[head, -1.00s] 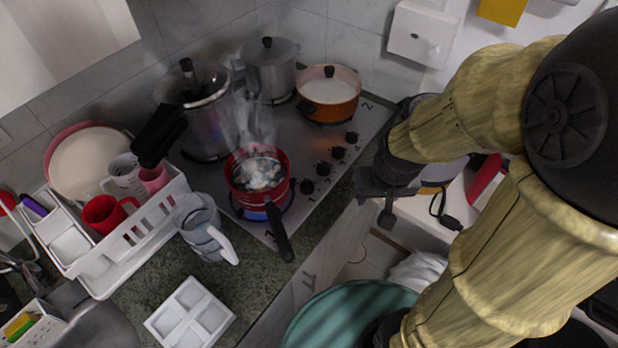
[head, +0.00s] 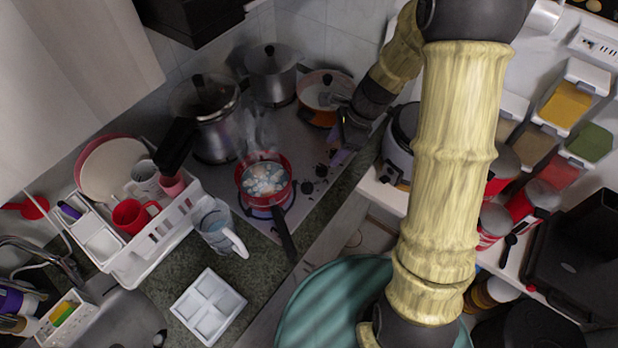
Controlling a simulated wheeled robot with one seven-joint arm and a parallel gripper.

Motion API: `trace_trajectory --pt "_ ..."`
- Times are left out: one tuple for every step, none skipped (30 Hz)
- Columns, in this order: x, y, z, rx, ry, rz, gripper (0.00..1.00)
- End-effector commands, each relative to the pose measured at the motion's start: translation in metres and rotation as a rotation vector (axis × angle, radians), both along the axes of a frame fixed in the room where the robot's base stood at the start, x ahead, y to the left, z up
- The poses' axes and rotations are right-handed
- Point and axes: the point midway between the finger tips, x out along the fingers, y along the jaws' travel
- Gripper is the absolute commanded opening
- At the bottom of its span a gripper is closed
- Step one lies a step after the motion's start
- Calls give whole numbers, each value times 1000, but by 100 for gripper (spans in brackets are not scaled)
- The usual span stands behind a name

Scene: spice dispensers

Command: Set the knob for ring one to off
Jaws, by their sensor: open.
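The stove control knobs are small black knobs in a row along the right front edge of the steel hob (head: 225,188). Two show clearly, a near knob (head: 307,187) and a second knob (head: 321,170). Farther ones are at least partly hidden by my gripper. I cannot read which knob belongs to ring one, nor its setting. My gripper (head: 341,128) is open at the far end of the knob row, in front of the orange pot. I cannot tell whether it touches a knob. A steaming red pan (head: 265,194) sits on the near burner, with blue showing beneath it.
A tall steel pot (head: 214,138), another steel pot (head: 268,78) and an orange pot (head: 318,112) crowd the hob. A rice cooker (head: 398,160) stands right of my gripper. A glass jug (head: 217,232) stands nearby.

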Motion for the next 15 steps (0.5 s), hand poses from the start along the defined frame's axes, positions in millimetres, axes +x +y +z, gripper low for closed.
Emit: trace_trajectory --pt "0 0 -1 -1 0 1 57" --pt "0 0 0 -1 -1 2 57" --pt "0 0 -1 -1 -1 2 57" --pt "0 0 -1 -1 -1 3 57" --pt "0 0 -1 -1 -1 3 57" --pt "-1 0 -2 -1 -1 3 57" --pt "-1 1 -3 -1 -1 4 57" --pt "-1 2 -5 -1 -1 4 57" --pt "-1 3 -8 -2 -1 4 57" --pt "-1 4 -11 -1 0 4 57" --pt "-1 6 -14 0 3 4 57" --pt "-1 7 -18 -1 2 4 57" --pt "-2 9 -22 -1 3 4 57" --pt "-2 11 -27 -1 3 5 57" --pt "-2 13 -33 -1 3 6 57"
